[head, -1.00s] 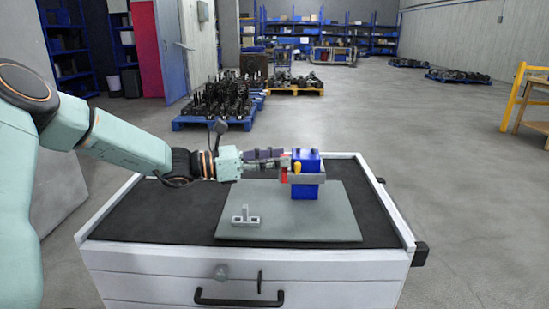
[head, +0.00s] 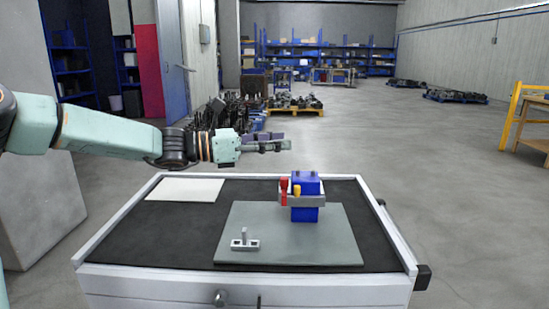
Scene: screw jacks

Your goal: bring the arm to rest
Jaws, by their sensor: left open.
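My left gripper (head: 268,143) is open and empty. It hangs in the air above the back of the cabinet top, up and to the left of the blue screw jack. Its arm comes in from the left, nearly level. The blue jack (head: 305,213) stands upright on the grey mat, with a grey band around it and a red and a yellow handle on its front. A small grey metal part (head: 244,241) sits at the mat's left front. My right gripper is not in view.
The grey mat (head: 290,250) lies on the dark top of a white drawer cabinet (head: 240,285). A pale flat sheet (head: 185,189) lies at the back left of the top. Pallets of dark parts (head: 295,104) stand behind on the floor. A yellow frame (head: 515,105) stands far right.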

